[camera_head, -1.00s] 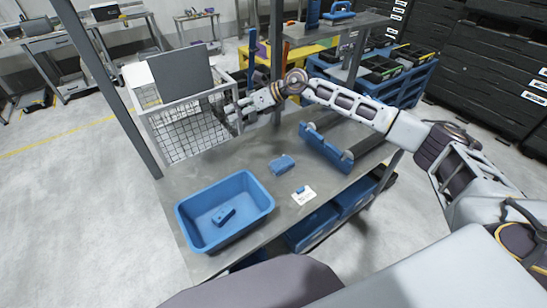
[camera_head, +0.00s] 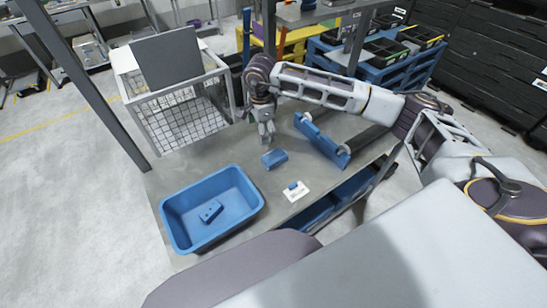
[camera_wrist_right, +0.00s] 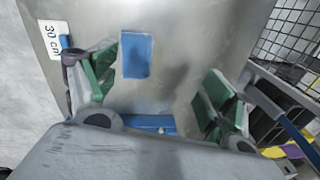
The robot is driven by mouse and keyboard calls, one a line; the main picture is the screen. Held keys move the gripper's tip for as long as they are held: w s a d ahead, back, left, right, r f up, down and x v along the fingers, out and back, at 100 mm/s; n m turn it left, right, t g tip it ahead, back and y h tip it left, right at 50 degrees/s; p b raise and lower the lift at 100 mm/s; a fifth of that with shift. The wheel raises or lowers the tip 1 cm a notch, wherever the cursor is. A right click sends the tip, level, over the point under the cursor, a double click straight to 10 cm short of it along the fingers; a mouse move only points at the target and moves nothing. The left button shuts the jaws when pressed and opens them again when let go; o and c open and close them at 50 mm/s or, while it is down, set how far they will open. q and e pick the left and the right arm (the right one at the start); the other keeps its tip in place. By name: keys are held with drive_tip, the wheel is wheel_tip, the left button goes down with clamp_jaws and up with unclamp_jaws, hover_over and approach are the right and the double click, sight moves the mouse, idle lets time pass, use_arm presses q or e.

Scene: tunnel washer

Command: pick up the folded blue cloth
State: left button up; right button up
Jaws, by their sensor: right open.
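The folded blue cloth (camera_head: 273,159) lies flat on the grey table, between the blue bin and the blue roller frame. In the right wrist view the cloth (camera_wrist_right: 137,54) is a blue rectangle on the bare tabletop, nearer the left finger. My right gripper (camera_head: 266,135) points down just behind the cloth, apart from it. In the wrist view its green-padded fingers (camera_wrist_right: 158,85) are spread wide with nothing between them. My left gripper is not in view.
A blue bin (camera_head: 178,236) with a small blue item (camera_head: 210,211) stands on the table's left part. A white card (camera_head: 296,192) lies in front of the cloth. The blue roller frame (camera_head: 318,138) is to the right. A wire cage (camera_head: 183,122) stands behind.

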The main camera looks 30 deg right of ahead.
drive_tip(key=s+d+n+h, duration=0.1)
drive_tip(key=s+d, duration=0.1)
drive_tip(key=g, duration=0.1)
hover_over(274, 156)
drive_tip(key=shift+n, duration=0.4)
drive_tip(key=f, duration=0.5)
drive_tip(key=w+f, duration=0.1)
drive_tip(key=f, duration=0.2)
drive_tip(key=shift+a+p, duration=0.2)
drive_tip(key=shift+p, duration=0.15)
drive_tip(key=shift+f, duration=0.3)
drive_tip(key=shift+d, duration=0.1)
drive_tip(key=shift+s+f, duration=0.15)
drive_tip(key=shift+f, duration=0.25)
drive_tip(key=f, duration=0.2)
drive_tip(key=f+p, duration=0.1)
drive_tip(key=shift+s+f, duration=0.25)
drive_tip(key=shift+f, duration=0.05)
drive_tip(key=shift+d+f, duration=0.1)
drive_tip(key=shift+f, duration=0.3)
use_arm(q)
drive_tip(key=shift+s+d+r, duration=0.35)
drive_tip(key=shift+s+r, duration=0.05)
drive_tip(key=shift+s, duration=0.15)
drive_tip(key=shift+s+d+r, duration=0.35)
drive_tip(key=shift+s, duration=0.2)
